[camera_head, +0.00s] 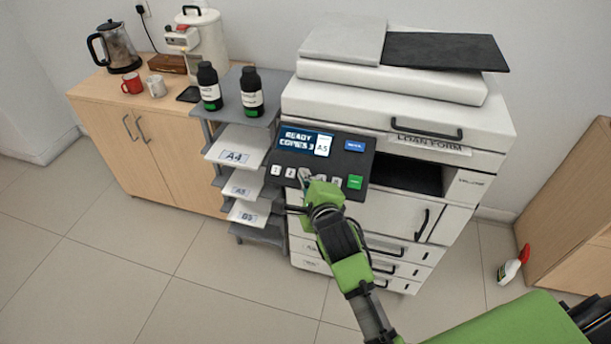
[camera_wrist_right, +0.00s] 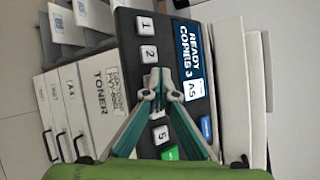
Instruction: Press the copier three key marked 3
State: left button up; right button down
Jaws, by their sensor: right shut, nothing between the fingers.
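The copier (camera_head: 400,118) stands in the middle of the head view. Its dark control panel (camera_head: 352,165) has a row of small white keys below a lit display (camera_head: 305,141) reading READY, COPIES 3, A5. In the right wrist view, key 1 (camera_wrist_right: 145,25) and key 2 (camera_wrist_right: 148,53) show plainly, and key 5 (camera_wrist_right: 160,134) shows between the fingers. Key 3 is hidden behind the fingertips of my right gripper (camera_head: 307,179), which is shut and empty. The fingertips (camera_wrist_right: 158,76) lie over the row just past key 2; I cannot tell whether they touch. My left gripper is not in view.
A blue key (camera_head: 355,146) and a green key (camera_head: 355,182) sit at the panel's right. A grey paper rack (camera_head: 247,124) with two black bottles stands left of the copier. A wooden cabinet (camera_head: 155,150) is further left. Tiled floor lies clear in front.

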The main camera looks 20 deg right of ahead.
jog(key=shift+s+a+r+p, duration=0.25)
jog(key=shift+s+r+p, duration=0.15)
jog(key=shift+r+p, duration=0.35)
